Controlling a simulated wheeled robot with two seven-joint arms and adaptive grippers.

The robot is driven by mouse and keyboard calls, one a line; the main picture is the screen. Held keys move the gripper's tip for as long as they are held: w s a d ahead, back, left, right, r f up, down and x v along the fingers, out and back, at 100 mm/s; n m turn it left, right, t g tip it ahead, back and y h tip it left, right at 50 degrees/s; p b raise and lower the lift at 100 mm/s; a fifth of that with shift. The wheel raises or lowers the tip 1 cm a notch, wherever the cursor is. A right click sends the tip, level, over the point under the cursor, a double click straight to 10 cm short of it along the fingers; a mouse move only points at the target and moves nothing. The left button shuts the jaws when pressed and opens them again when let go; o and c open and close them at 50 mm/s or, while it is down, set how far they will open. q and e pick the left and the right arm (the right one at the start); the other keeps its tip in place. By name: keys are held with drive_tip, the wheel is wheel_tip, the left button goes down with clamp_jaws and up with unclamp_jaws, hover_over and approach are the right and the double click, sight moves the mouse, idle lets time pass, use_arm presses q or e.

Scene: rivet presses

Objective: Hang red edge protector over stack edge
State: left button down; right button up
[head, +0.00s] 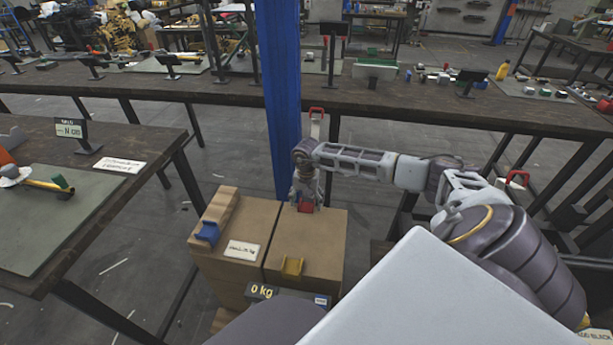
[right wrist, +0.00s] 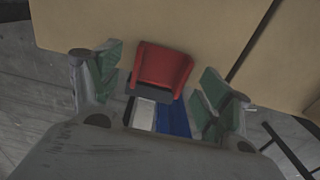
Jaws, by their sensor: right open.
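The red edge protector (head: 306,208) sits at the far edge of the right-hand carton (head: 325,240) in the stack, and appears to lie over that edge. In the right wrist view, the red edge protector (right wrist: 163,66) lies between the two green-padded fingers, with a gap on each side. My right gripper (head: 306,198) is open around it; it also shows in the right wrist view (right wrist: 160,88). My left gripper is out of view.
A blue post (head: 281,90) stands just behind the stack. A small display reading 0 kg (head: 262,291) is at the stack's front. A dark workbench (head: 120,205) stands at left, and a long bench (head: 225,86) runs across behind.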

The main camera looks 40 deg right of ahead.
wheel_tip(320, 180, up, 12)
drive_tip(key=shift+f, duration=0.25)
idle(0.4)
drive_tip(key=shift+r, duration=0.1)
idle(0.9)
wheel_tip(320, 180, up, 9)
drive_tip(key=p, duration=0.9)
drive_tip(key=shift+r+p, duration=0.35)
drive_tip(key=shift+p, duration=0.15)
